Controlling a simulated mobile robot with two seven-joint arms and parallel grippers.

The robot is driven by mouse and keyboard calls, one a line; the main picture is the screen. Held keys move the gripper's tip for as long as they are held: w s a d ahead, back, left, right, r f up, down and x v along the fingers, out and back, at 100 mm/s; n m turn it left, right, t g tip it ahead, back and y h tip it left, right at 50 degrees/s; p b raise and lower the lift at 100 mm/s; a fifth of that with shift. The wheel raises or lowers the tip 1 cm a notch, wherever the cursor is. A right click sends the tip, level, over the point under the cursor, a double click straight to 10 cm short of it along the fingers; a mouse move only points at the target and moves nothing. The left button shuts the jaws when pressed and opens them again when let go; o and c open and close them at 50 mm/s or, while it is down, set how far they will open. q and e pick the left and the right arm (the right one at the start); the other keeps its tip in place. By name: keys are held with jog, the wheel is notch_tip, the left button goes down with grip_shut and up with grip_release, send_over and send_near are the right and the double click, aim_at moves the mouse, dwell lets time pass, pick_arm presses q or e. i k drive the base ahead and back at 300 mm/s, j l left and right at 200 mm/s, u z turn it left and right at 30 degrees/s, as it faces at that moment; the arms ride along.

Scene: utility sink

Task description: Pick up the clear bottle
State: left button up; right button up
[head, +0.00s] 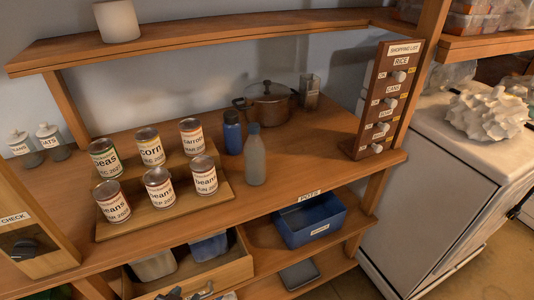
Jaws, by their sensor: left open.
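The clear bottle (254,158) looks grey and translucent. It stands upright on the wooden counter in the head view, near the front edge, to the right of the cans. A shorter blue bottle (232,134) stands close behind it to the left. My left gripper (186,294) shows only in part at the bottom edge of the view, low in front of the open drawer. It is open and well below and to the left of the clear bottle, apart from it. My right gripper is not in view.
Several labelled cans (150,148) stand on a wooden riser (188,210) at the left. A lidded pot (268,102) stands behind the bottles. A shelf (200,40) runs above. A shopping-list board (380,105) stands at right. A blue bin (310,226) sits below the counter.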

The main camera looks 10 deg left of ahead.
aim_at(255, 149)
jog(key=i+l, duration=0.15)
jog(key=l, duration=0.15)
jog(key=i+l+u, duration=0.15)
jog(key=l, duration=0.2)
jog(key=i+l, duration=0.15)
jog(key=l, duration=0.15)
jog(key=i+l+u, duration=0.1)
jog(key=l, duration=0.25)
jog(key=i, duration=0.05)
